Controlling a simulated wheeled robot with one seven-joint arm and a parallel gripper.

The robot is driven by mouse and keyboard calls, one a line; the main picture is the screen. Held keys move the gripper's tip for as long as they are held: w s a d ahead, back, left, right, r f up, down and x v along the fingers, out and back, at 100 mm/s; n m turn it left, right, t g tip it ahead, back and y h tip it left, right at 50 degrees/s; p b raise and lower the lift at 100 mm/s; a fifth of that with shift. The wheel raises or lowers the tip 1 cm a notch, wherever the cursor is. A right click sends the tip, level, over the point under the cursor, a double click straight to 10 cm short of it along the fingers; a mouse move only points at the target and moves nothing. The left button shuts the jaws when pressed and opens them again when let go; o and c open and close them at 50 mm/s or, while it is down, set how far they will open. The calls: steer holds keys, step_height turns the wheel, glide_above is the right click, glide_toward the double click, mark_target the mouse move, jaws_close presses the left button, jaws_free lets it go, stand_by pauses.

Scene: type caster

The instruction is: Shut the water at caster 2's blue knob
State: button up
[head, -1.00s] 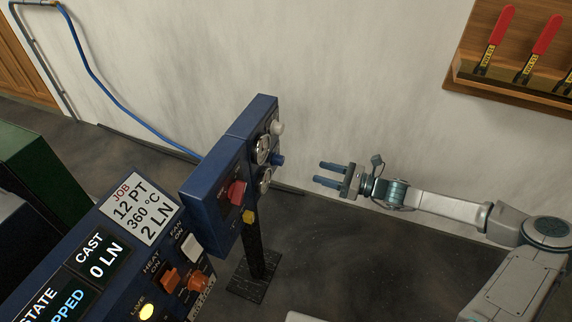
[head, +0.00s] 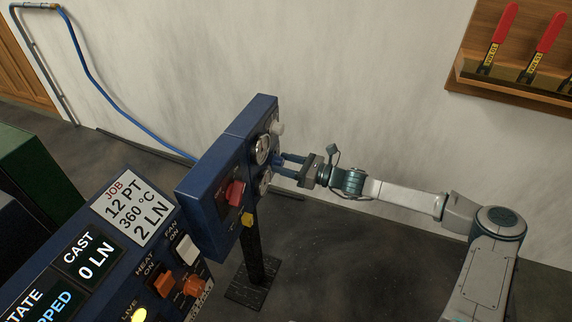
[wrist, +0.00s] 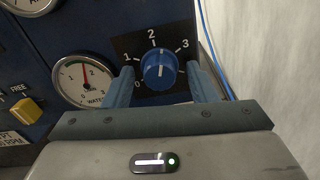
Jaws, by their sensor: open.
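The blue knob (wrist: 159,70) sits on a black dial plate marked 0, 1, 2, 3 in the wrist view. Its white mark points up, near 2. My gripper (wrist: 160,88) is open, with one finger on each side of the knob. I cannot tell whether the fingers touch it. In the head view my gripper (head: 281,163) reaches the face of the blue panel (head: 225,165), and the fingers partly hide the knob (head: 277,161). The water gauge (wrist: 84,82) is left of the knob, its needle pointing nearly straight up.
A yellow knob (wrist: 27,111) marked FREE lies at the left in the wrist view. A blue hose (wrist: 213,50) runs along the wall at right. The console (head: 110,260) fills the lower left.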

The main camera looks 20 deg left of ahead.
steer(key=c, duration=1)
